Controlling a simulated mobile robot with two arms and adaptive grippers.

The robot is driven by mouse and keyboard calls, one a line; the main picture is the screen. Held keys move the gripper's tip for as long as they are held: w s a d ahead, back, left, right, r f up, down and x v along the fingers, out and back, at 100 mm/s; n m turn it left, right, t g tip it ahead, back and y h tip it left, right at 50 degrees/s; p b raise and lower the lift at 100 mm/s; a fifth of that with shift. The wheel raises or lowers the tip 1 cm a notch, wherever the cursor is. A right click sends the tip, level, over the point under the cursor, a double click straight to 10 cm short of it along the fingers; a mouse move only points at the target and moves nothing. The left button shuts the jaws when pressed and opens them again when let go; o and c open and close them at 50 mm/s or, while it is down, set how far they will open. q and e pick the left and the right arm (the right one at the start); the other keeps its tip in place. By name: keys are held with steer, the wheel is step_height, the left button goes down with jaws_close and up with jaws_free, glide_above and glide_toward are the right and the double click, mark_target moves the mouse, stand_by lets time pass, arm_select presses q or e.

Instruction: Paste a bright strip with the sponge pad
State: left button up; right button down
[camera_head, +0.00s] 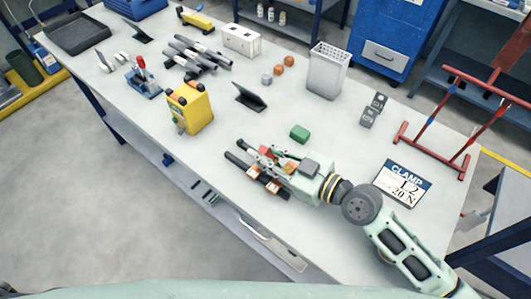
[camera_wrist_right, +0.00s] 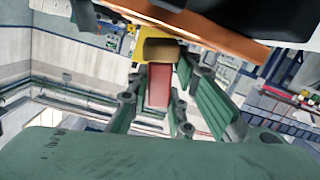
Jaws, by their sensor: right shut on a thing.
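My right gripper (camera_head: 247,160) is low over the middle front of the table, its fingers pointing left. It is shut on a small red piece with a tan-yellow end (camera_wrist_right: 158,85), seen between the green fingers in the right wrist view. This looks like the sponge pad, though its far side is hidden. I cannot make out a bright strip for certain. My left gripper is not in view.
A green block (camera_head: 300,132) and a black tilted plate (camera_head: 250,97) stand behind the gripper. A yellow box device (camera_head: 190,107) is to the left. A CLAMP sign (camera_head: 403,183) and a red frame (camera_head: 466,110) are at right. A grey bin (camera_head: 327,70) stands at the back.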

mark_target(266, 151)
steer(key=shift+s+r+p, duration=0.1)
steer(key=shift+r+p, duration=2.4)
steer(key=shift+r, duration=0.55)
steer(key=shift+s+r, duration=0.15)
steer(key=shift+r, duration=0.05)
